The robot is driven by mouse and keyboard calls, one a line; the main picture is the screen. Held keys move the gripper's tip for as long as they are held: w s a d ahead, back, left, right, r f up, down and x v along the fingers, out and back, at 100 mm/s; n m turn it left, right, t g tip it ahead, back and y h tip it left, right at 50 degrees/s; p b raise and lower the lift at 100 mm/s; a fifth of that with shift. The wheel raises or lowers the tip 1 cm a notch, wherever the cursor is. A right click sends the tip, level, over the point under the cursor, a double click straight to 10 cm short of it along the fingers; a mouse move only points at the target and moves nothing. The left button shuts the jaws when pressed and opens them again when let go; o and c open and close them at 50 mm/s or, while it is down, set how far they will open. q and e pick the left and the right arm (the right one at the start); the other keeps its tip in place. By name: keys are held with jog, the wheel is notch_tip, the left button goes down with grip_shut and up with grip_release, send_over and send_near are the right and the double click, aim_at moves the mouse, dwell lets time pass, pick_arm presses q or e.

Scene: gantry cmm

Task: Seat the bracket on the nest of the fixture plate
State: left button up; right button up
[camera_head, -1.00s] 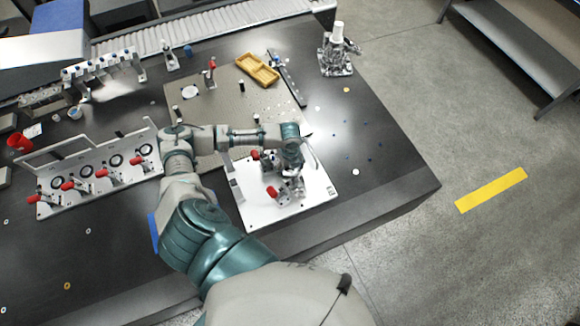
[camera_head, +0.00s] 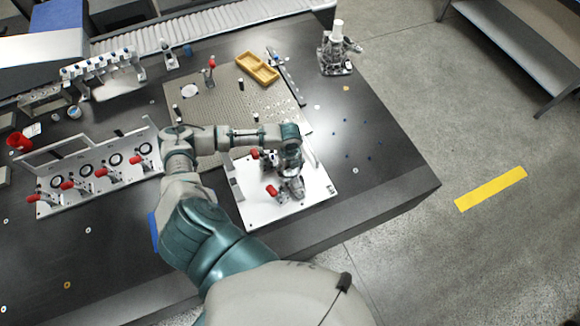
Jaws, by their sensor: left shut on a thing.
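The white fixture plate (camera_head: 252,207) lies near the front edge of the dark table, with red-handled clamps (camera_head: 271,190) on it. My left arm reaches over the plate from below. My left gripper (camera_head: 292,186) points down over the plate's right-middle part, close to the clamps, and is shut on the bracket. The bracket is mostly hidden by the gripper and too small to make out. The nest is also hidden under the gripper, so I cannot tell whether bracket and nest touch. My right gripper is out of view.
A perforated plate (camera_head: 215,100) with a yellow tray (camera_head: 257,69) lies behind. A rack with red-handled clamps (camera_head: 100,181) stands at left. A metal unit with a white top (camera_head: 337,52) stands at the back right. The table right of the fixture plate is mostly clear.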

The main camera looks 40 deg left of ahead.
pick_arm(q)
jog(key=shift+f+b, duration=0.3)
jog(key=shift+f, duration=0.5)
jog(key=o, duration=1.6)
jog(key=shift+o, duration=0.2)
notch_tip(320, 180, up, 12)
jog(key=shift+a+f, duration=0.1)
